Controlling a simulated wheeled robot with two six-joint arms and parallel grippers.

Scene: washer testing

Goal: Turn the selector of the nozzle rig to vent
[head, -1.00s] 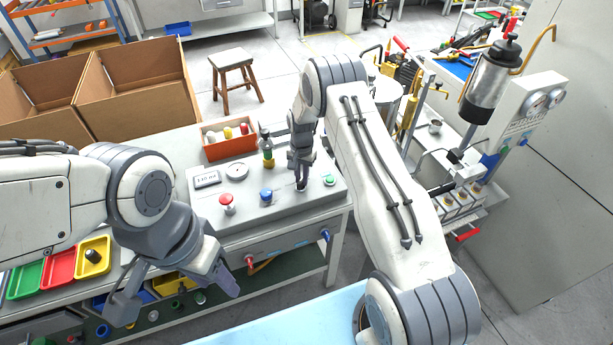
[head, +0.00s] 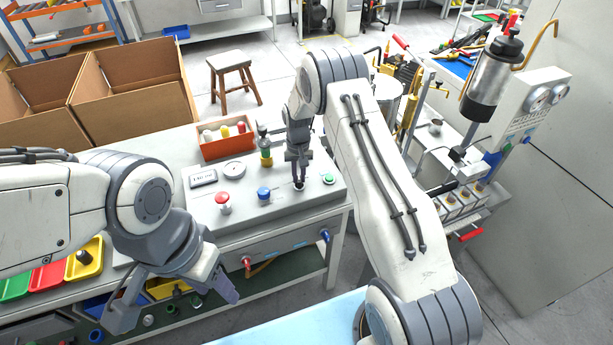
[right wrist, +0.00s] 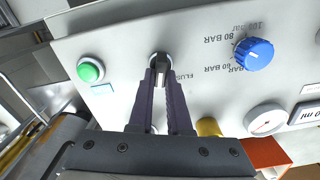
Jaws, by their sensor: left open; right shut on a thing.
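The nozzle rig is a light grey sloped panel (head: 240,212) on the bench. Its selector (right wrist: 160,62), a small dark knob with a pale line, sits on the panel between the blue knob and the green button. My right gripper (right wrist: 159,78) is shut on the selector, one finger on each side. In the head view my right gripper (head: 299,178) points down onto it and mostly hides it. A "FLUSH" label is partly covered by a finger; no vent mark is readable. My left gripper (head: 170,308) is open and empty, in front of the bench.
The panel also carries a red button (head: 222,202), a blue knob (head: 264,193) with bar marks, a green button (head: 328,179), a gauge (head: 234,169) and a display (head: 203,178).

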